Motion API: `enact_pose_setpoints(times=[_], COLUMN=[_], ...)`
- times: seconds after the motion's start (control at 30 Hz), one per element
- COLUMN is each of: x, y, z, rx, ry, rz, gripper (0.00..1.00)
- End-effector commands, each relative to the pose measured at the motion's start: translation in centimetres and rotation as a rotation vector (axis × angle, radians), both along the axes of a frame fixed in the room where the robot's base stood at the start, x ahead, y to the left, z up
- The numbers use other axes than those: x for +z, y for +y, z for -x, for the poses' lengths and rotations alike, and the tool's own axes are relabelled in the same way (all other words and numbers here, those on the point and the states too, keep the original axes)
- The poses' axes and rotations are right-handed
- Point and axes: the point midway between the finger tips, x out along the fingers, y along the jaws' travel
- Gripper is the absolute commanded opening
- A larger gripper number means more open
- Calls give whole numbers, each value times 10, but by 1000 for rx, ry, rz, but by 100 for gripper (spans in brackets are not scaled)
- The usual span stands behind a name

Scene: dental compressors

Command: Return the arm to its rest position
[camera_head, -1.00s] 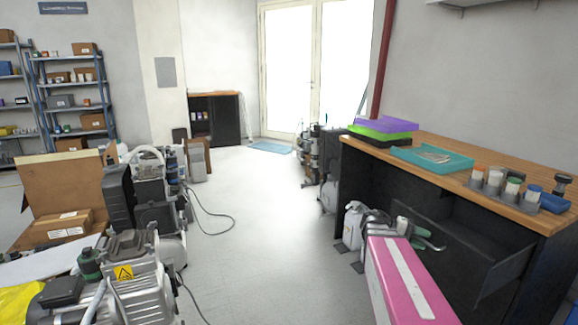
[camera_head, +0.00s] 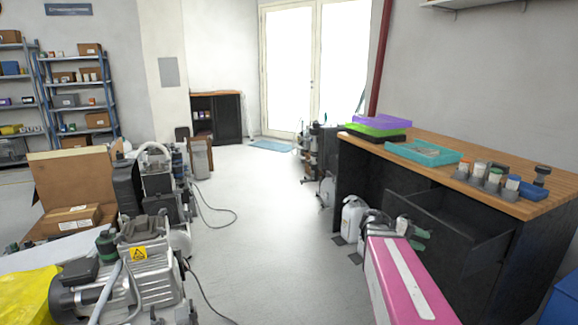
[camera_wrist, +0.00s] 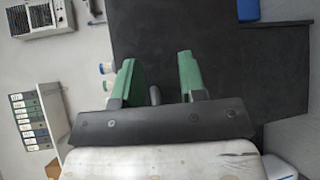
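My arm, with a pink cover and a white stripe, reaches from the bottom edge in the head view. My gripper (camera_head: 412,237) is at its far end, in front of the dark workbench (camera_head: 375,185), and is small and partly hidden there. In the wrist view its two green fingers (camera_wrist: 157,72) stand apart with nothing held between them. A dark panel fills the view beyond the fingers.
The workbench has an open drawer (camera_head: 450,220) near my gripper. On its top are stacked trays (camera_head: 375,130), a teal tray (camera_head: 424,152) and several small containers. Compressors (camera_head: 135,285) stand at left, with a cable on the floor. The middle floor is clear.

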Motion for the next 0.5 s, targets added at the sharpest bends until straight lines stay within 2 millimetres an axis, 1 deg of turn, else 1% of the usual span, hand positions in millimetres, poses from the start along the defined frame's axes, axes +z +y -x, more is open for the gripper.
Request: enact_pose_setpoints(times=[0.27, 0.37, 0.5], x=[-10, -17, -31], y=[5, 9, 17], z=[1, 1, 2], rx=[14, 22, 42], ry=[-6, -9, -19], rz=[-52, -88, -165], gripper=[38, 38, 38])
